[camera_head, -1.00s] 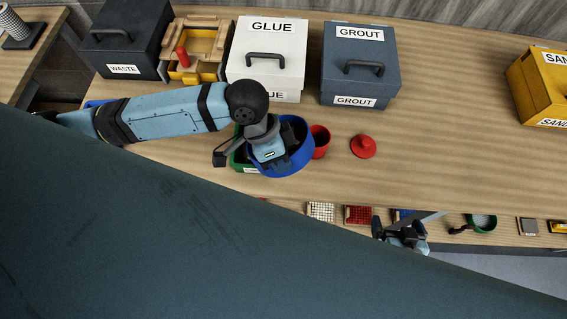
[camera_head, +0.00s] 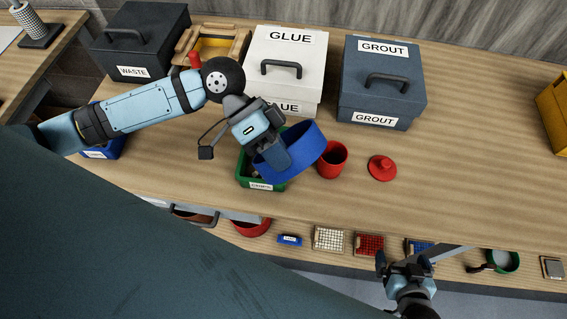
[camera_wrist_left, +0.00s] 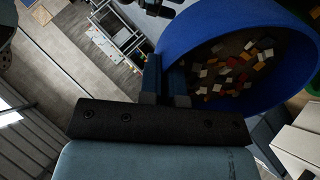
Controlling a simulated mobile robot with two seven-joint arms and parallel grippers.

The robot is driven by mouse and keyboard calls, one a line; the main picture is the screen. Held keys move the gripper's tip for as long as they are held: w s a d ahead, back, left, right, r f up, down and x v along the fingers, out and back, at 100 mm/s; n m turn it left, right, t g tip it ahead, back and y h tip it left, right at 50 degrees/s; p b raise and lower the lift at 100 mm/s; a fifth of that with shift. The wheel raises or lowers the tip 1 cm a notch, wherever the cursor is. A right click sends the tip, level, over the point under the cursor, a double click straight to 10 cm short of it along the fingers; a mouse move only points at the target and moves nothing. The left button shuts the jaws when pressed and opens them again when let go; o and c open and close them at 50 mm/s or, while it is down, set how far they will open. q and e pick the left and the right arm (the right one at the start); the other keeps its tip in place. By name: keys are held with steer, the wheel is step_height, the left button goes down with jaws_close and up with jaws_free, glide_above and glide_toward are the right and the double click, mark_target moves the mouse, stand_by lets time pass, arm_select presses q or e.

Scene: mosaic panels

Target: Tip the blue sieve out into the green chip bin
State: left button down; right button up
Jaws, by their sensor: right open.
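My left gripper (camera_head: 270,152) is shut on the rim of the blue sieve (camera_head: 308,150). The sieve is tilted and held over the right part of the green chip bin (camera_head: 244,176), whose front label reads CHIPS. The sieve and gripper hide much of the bin's inside. In the left wrist view, the gripper fingers (camera_wrist_left: 166,78) pinch the sieve wall (camera_wrist_left: 190,42), and several white, red, yellow and orange chips (camera_wrist_left: 236,68) lie inside the sieve. My right gripper (camera_head: 404,264) is open and empty by the bench's front edge.
A red cup (camera_head: 333,160) stands close right of the sieve, with a red lid (camera_head: 382,168) beyond it. The glue box (camera_head: 286,70), grout box (camera_head: 381,80) and waste box (camera_head: 138,42) stand behind. Several small trays line the lower front ledge.

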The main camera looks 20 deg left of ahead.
arm_select(q)
steer(key=shift+w+a+h+b, duration=0.2)
steer(key=shift+a+h+b, duration=0.4)
steer(key=shift+b, duration=0.2)
steer(key=a+h+b, duration=0.1)
steer(key=w+a+g+h+b, duration=0.1)
steer(key=a+h+b, duration=0.1)
steer(key=a+g+h+b, duration=0.1)
steer(key=h+b, duration=0.1)
steer(key=shift+w+a, duration=0.3)
steer(key=shift+w, duration=0.05)
steer(key=shift+w+a+f+g+h+b, duration=0.1)
steer(key=shift+w+a+g+h+b, duration=0.25)
steer(key=shift+a+h+b, duration=0.6)
steer(key=shift+w+a+f+g+h+b, duration=0.1)
steer(key=shift+w+a+g+h+b, duration=0.2)
steer(key=shift+a+h+b, duration=0.55)
steer(key=shift+w+a+f+g+h+b, duration=0.1)
steer(key=shift+w+a+g+h+b, duration=0.25)
steer(key=shift+a+h+b, duration=0.55)
arm_select(e)
step_height(320, 180, down, 11)
steer(key=shift+w+a+f+m, duration=0.2)
steer(key=shift+w+m, duration=0.1)
steer(key=shift+w, duration=0.1)
arm_select(q)
steer(key=shift+r+y, duration=0.1)
steer(key=shift+y, duration=0.2)
arm_select(e)
steer(key=shift+s+r, duration=0.1)
